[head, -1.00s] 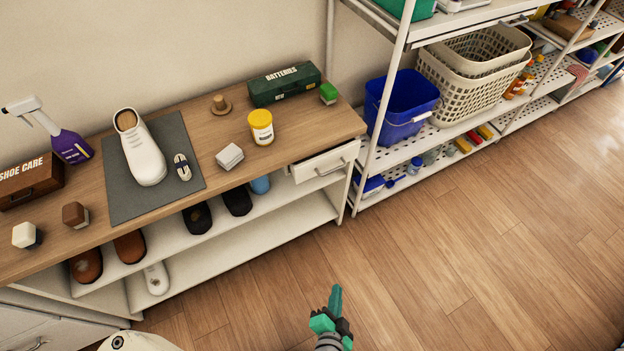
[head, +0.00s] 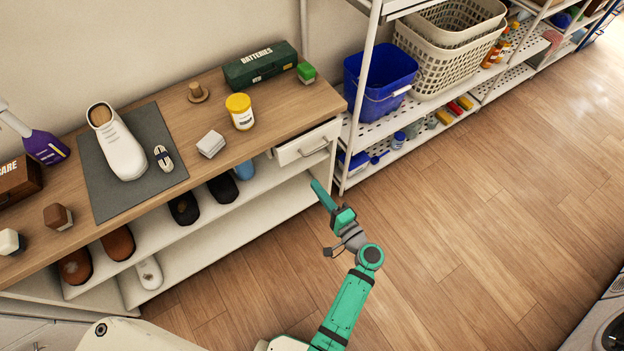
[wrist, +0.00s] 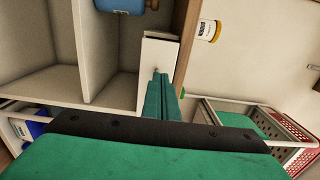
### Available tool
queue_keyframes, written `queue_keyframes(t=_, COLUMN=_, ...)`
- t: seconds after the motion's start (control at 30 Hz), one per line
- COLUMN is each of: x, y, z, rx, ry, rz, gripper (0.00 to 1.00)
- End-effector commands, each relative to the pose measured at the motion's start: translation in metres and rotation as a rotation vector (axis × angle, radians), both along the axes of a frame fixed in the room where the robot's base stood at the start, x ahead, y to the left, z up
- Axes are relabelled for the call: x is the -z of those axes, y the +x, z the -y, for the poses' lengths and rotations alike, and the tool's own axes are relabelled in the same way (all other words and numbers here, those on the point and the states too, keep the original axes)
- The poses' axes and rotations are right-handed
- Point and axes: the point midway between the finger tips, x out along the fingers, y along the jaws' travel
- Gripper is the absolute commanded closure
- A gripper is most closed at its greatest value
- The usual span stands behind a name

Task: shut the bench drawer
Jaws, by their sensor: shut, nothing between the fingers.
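The bench drawer (head: 305,146) is a white drawer front with a grey bar handle, under the right end of the wooden bench top (head: 290,110). It stands slightly out from the bench. My gripper (head: 315,187) is shut and empty, below and in front of the drawer in the head view. In the wrist view the drawer front (wrist: 158,62) lies just ahead of my shut fingertips (wrist: 160,78), which overlap its lower part. I cannot tell whether they touch it.
A white shoe (head: 118,148) on a grey mat, a yellow-lidded jar (head: 240,112) and a green batteries box (head: 260,66) stand on the bench. A rack with a blue bucket (head: 380,82) stands right of the drawer. The wooden floor (head: 480,200) is clear.

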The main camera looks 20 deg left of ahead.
Motion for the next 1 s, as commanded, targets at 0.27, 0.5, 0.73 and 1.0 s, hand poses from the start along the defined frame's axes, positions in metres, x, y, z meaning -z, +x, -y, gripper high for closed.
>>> queue_keyframes(t=0.27, x=0.0, y=0.03, z=-0.04, rx=-0.003, ry=-0.001, rz=0.0, gripper=1.0)
queue_keyframes(t=0.5, x=0.0, y=0.057, z=-0.074, rx=-0.001, ry=-0.002, rz=0.0, gripper=1.0)
queue_keyframes(t=0.73, x=0.0, y=0.073, z=-0.094, rx=0.001, ry=-0.002, rz=0.0, gripper=1.0)
queue_keyframes(t=1.0, x=0.001, y=0.077, z=-0.1, rx=0.001, ry=-0.002, rz=-0.002, gripper=1.0)
